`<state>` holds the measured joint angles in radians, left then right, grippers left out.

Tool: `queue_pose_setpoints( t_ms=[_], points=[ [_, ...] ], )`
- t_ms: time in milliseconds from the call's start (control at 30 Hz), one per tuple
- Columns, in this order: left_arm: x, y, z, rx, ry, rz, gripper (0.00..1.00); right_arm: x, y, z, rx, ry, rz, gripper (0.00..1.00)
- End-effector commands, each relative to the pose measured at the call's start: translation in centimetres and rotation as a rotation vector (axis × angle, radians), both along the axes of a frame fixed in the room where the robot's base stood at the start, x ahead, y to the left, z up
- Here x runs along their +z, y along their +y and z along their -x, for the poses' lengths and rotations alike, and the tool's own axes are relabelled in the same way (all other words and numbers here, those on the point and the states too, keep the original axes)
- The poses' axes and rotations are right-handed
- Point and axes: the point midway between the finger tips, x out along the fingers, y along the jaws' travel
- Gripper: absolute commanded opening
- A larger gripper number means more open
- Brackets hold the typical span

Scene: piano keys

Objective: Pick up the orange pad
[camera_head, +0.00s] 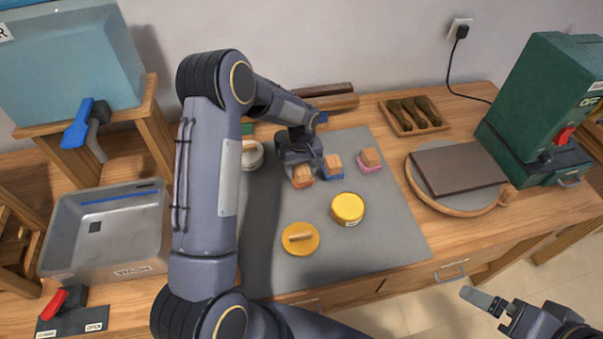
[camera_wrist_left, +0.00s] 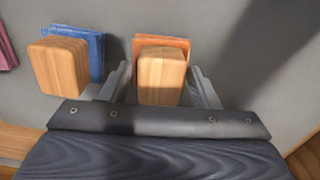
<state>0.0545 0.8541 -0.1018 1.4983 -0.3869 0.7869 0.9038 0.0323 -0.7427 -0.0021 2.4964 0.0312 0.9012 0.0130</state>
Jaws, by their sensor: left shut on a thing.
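The orange pad (camera_head: 302,183) has a wooden block handle on top and sits on the grey mat in the head view. It also shows in the left wrist view (camera_wrist_left: 174,42), its orange edge behind its wooden handle (camera_wrist_left: 162,76). My left gripper (camera_head: 300,168) is over the pad; in the left wrist view its fingers (camera_wrist_left: 162,88) stand on both sides of the wooden handle, shut on it. I cannot tell whether the pad is off the mat. My right gripper (camera_head: 484,300) is at the lower right, away from the table objects; its jaw opening is unclear.
A blue pad (camera_head: 333,168) and a pink pad (camera_head: 369,161) with wooden handles sit just right of the orange one. A yellow round tin (camera_head: 347,208) and a yellow disc (camera_head: 300,238) stand nearer on the mat (camera_head: 385,245). A metal sink (camera_head: 105,235) is at left.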

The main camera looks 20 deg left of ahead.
Motion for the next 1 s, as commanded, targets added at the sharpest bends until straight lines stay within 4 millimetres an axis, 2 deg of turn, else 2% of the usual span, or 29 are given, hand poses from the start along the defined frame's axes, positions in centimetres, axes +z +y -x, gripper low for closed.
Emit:
queue_pose_setpoints(
  t_ms=[233,433,700,767,1000],
  points=[
    [1.0,0.0,0.0,0.000,-0.001,-0.001,0.33,0.6,0.0,0.0,0.000,0.000,0.000,1.00],
    [4.1,-0.2,0.2,-0.001,-0.002,-0.001,0.33,2.3,0.0,0.0,0.000,0.000,0.000,1.00],
    [10.2,-3.0,4.6,-0.004,-0.003,0.000,0.33,5.0,0.0,0.0,0.000,0.000,0.000,1.00],
    [10.2,-3.9,6.0,-0.005,-0.001,0.000,0.33,4.5,0.0,0.0,0.000,0.000,0.000,1.00],
    [12.3,-6.5,10.1,-0.003,-0.002,0.001,0.33,4.8,0.0,0.0,0.000,0.000,0.000,1.00]
  ],
)
